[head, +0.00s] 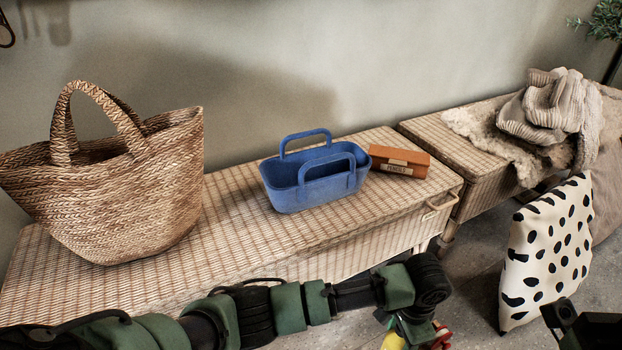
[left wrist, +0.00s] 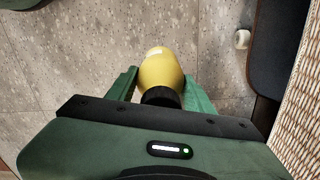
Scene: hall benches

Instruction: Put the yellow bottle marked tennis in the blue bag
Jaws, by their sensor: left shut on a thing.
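The blue bag (head: 312,197) stands upright on the woven bench, with two raised handles and an open top. No contents show in the part of its inside that I see. My left gripper (left wrist: 160,85) is shut on the yellow bottle (left wrist: 161,68), which has a dark band at its near end. The bottle is over the floor, in front of the bench; in the head view only a bit of yellow (head: 393,341) shows at the bottom edge. The tennis marking is not visible.
A large straw basket (head: 120,200) stands left of the bag on the woven bench (head: 235,215). An orange-brown box (head: 399,160) lies right beside the bag. A second bench (head: 450,140) holds cloths (head: 550,115). A spotted cushion (head: 545,250) stands on the floor.

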